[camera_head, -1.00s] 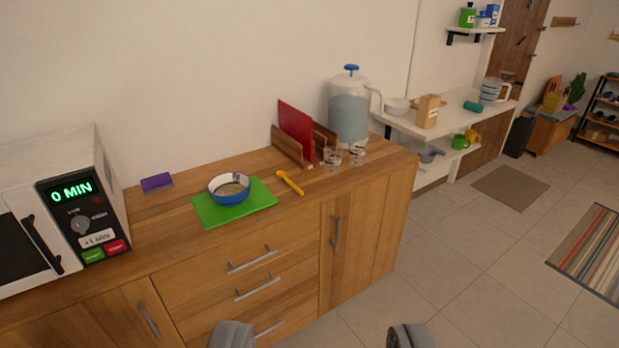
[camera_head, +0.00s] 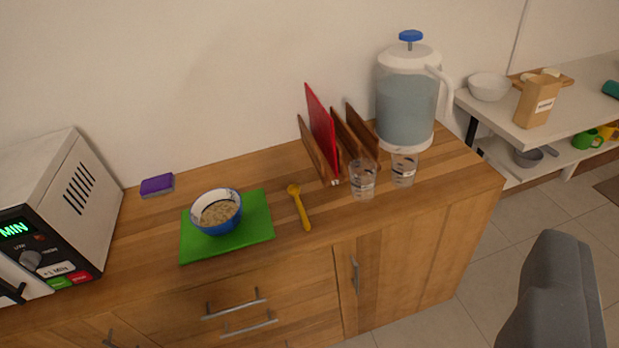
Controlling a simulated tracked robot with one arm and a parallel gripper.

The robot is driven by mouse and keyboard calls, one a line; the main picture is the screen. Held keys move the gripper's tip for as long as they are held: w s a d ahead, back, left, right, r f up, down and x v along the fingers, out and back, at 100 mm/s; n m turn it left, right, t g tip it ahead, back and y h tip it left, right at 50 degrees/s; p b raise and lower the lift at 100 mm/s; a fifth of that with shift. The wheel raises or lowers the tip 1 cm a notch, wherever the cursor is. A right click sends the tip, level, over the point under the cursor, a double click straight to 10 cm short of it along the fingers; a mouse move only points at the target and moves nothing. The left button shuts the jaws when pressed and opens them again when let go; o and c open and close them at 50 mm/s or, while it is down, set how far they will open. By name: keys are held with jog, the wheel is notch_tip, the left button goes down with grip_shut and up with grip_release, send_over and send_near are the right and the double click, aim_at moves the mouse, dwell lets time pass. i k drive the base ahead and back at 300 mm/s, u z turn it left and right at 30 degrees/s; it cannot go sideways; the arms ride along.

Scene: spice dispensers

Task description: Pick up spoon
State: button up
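The yellow spoon (camera_head: 300,207) lies on the wooden counter, just right of the green board (camera_head: 226,247). Its bowl end points toward the wall and its handle toward the front edge. A blue and white bowl (camera_head: 217,219) with pale food in it stands on the board. One grey finger of my gripper (camera_head: 555,296) shows large at the lower right, in front of the floor and apart from the spoon. The other finger is out of view. My gripper looks open, and nothing is seen in it.
Two glasses (camera_head: 362,183) stand right of the spoon. Behind are a wooden rack (camera_head: 311,149) with a red board (camera_head: 321,129) and a water dispenser (camera_head: 406,105). A microwave (camera_head: 62,205) stands left, and a purple sponge (camera_head: 157,186) lies near the wall. Counter around the spoon's handle is clear.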

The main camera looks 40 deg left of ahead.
aim_at(294, 190)
jog(key=u, duration=0.45)
jog(key=i, duration=0.95)
jog(key=u, duration=0.65)
